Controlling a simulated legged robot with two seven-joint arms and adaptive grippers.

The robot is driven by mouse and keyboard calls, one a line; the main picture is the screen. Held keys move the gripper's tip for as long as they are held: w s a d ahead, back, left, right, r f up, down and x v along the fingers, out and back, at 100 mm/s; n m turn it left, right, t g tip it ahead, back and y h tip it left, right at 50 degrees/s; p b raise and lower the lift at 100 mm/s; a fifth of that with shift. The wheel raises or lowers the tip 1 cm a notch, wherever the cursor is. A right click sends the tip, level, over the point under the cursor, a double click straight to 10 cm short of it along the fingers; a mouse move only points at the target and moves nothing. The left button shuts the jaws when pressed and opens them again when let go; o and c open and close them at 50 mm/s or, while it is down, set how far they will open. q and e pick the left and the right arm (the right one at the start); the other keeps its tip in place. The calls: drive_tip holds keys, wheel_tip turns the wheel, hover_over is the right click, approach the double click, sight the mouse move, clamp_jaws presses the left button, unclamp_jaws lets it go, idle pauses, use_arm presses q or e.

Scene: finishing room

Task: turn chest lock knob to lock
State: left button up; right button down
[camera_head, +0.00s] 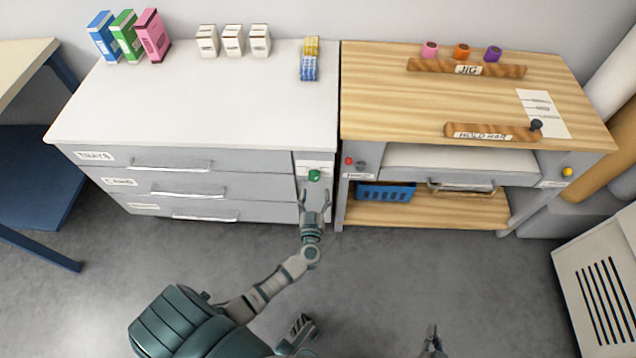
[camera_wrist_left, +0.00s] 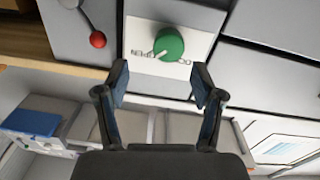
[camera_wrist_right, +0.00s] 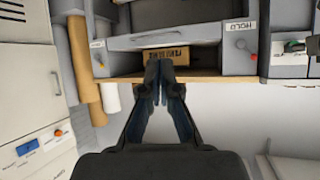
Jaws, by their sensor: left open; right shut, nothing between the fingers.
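The green lock knob (camera_head: 314,175) sits on a white plate at the right end of the grey drawer chest (camera_head: 215,158). In the left wrist view the knob (camera_wrist_left: 169,44) shows a pale pointer, with lettering on the plate below it; "OPEN" can be read, upside down. My left gripper (camera_head: 314,207) is open in front of the knob, its fingers spread to either side and apart from it; it also shows in the left wrist view (camera_wrist_left: 160,85). My right gripper (camera_wrist_right: 162,85) is shut and empty, low at the bottom right of the head view (camera_head: 431,335).
A wooden-topped bench (camera_head: 440,95) stands right of the chest, with a red knob (camera_head: 349,160), a yellow knob (camera_head: 567,171) and a blue basket (camera_head: 385,192). Boxes stand along the chest top's back edge. A white vented cabinet (camera_head: 600,285) is at the right.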

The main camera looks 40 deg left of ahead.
sight(313, 179)
use_arm(q)
drive_tip(key=w+a, duration=0.2)
drive_tip(key=a, duration=0.1)
drive_tip(key=w+a+b, duration=0.1)
drive_tip(key=w, duration=0.1)
drive_tip(key=shift+a+f, duration=0.15)
drive_tip(key=shift+f, duration=0.25)
drive_tip(key=shift+w+a, duration=0.1)
drive_tip(key=shift+a, duration=0.1)
drive_tip(key=shift+d+r, duration=0.25)
drive_tip(key=shift+d, duration=0.3)
drive_tip(key=shift+c, duration=0.3)
drive_tip(key=shift+d+r, duration=0.15)
drive_tip(key=shift+d, duration=0.2)
drive_tip(key=c, duration=1.1)
drive_tip(key=shift+a, duration=0.6)
drive_tip(key=shift+d, duration=0.3)
use_arm(e)
drive_tip(key=shift+w+a+r+t+y, duration=0.2)
drive_tip(key=shift+w+a+r+t, duration=0.45)
drive_tip(key=shift+r, duration=0.2)
drive_tip(key=shift+w+a+r+t+y, duration=0.2)
drive_tip(key=shift+w+a+r+t, duration=0.3)
drive_tip(key=shift+r+t, duration=0.3)
